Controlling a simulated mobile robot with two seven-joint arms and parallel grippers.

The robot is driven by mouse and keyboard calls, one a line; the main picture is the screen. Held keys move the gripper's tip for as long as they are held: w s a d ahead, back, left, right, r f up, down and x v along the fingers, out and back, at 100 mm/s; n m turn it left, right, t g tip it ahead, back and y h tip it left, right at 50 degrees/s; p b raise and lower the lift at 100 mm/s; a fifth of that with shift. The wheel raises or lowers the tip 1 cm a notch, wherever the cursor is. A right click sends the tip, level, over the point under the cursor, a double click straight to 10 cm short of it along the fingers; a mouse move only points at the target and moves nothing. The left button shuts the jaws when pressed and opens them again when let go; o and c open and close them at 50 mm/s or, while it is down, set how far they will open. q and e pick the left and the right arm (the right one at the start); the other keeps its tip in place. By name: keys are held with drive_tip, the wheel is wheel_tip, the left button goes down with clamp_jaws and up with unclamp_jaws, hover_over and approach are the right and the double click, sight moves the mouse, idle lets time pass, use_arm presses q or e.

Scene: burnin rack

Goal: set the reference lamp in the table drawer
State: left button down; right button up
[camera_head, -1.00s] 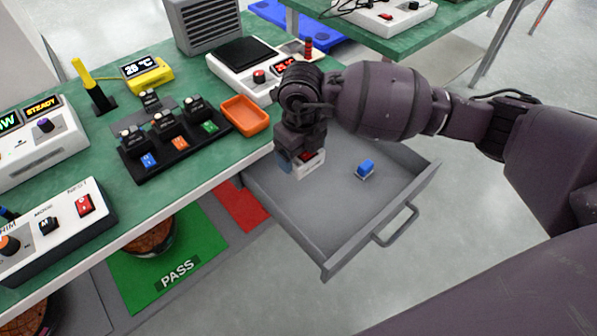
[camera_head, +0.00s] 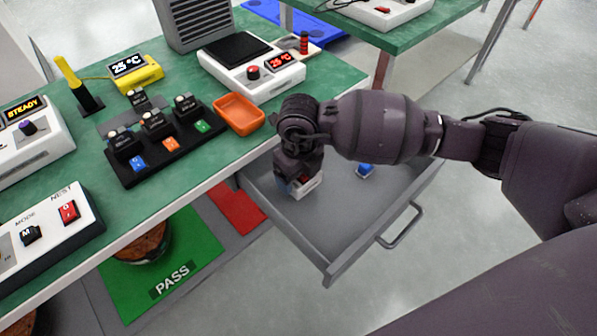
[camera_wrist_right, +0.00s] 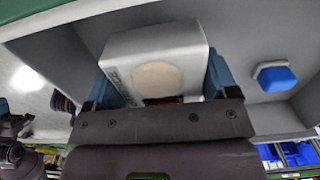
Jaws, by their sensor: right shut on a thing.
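The table drawer (camera_head: 335,240) is pulled open at the table's right side. My right gripper (camera_head: 302,182) points down inside its left part, near the table edge. It is shut on a white block with a red part, which I take for the reference lamp (camera_head: 308,187). In the right wrist view the lamp (camera_wrist_right: 155,65) shows a round cream disc and dark lettering on one side, between the blue fingers of the gripper (camera_wrist_right: 160,95). Whether the lamp touches the drawer floor I cannot tell.
A small blue-topped thing (camera_head: 365,171) stands in the drawer, right of my gripper; it also shows in the right wrist view (camera_wrist_right: 275,77). An orange tray (camera_head: 239,114) and a black rack (camera_head: 165,148) sit on the green table. The front drawer floor is clear.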

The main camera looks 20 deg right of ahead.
drive_tip(key=shift+f, duration=0.65)
drive_tip(key=o, duration=0.9)
drive_tip(key=shift+s+f, duration=0.1)
wheel_tip(320, 180, up, 14)
drive_tip(key=p, duration=0.3)
drive_tip(key=shift+f, duration=0.25)
drive_tip(key=shift+f, duration=0.1)
